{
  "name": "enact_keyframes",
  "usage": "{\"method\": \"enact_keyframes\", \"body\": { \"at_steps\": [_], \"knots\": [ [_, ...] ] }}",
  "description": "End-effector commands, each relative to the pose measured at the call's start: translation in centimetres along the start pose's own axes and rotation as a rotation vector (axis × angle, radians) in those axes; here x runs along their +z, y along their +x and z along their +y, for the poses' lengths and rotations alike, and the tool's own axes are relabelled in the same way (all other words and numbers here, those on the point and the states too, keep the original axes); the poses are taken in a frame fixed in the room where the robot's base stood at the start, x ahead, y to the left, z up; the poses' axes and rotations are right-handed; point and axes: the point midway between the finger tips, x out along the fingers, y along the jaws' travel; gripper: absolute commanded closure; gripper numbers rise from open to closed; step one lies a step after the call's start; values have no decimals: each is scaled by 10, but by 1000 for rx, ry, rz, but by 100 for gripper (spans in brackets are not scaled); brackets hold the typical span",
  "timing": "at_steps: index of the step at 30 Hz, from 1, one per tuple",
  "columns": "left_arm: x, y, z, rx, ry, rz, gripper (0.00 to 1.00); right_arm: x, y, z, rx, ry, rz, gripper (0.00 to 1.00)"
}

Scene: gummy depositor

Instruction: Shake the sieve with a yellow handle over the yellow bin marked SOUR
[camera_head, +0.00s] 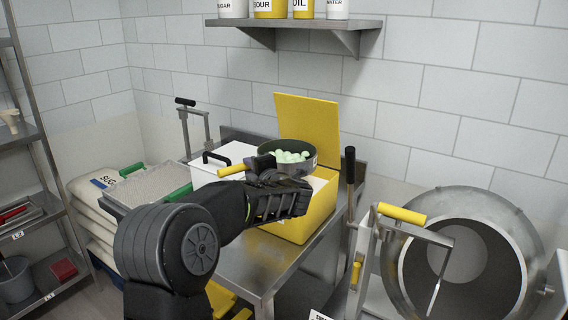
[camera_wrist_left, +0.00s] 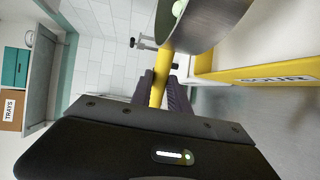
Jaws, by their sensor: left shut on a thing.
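The sieve (camera_head: 298,165) is a round metal pan holding several pale green gummies. Its yellow handle (camera_head: 233,170) points left in the head view. My left gripper (camera_wrist_left: 163,88) is shut on the yellow handle, with the pan beyond the fingers in the left wrist view. In the head view my left gripper (camera_head: 268,182) and forearm cover part of the sieve's underside. The sieve is level or nearly so, above the open yellow bin (camera_head: 318,212), whose yellow lid stands up behind it. The SOUR marking (camera_wrist_left: 277,79) shows on the bin in the left wrist view. My right gripper is not in view.
A white bin (camera_head: 205,172) with a black handle stands left of the yellow bin on the metal table (camera_head: 250,262). A tray with green handles (camera_head: 150,186) lies further left. A large metal drum (camera_head: 470,255) stands at the right. A wall shelf (camera_head: 300,22) holds containers above.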

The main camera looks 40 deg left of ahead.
Motion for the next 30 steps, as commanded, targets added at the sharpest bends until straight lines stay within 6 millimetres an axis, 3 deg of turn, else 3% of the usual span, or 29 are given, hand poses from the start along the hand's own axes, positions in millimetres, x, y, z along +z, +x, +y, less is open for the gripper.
{"method": "enact_keyframes", "body": {
  "at_steps": [21,30],
  "knots": [
    [1,-6,34,2,-3,0,100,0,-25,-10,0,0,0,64],
    [1,-6,36,2,-2,0,100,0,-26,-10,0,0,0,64]
  ]
}}
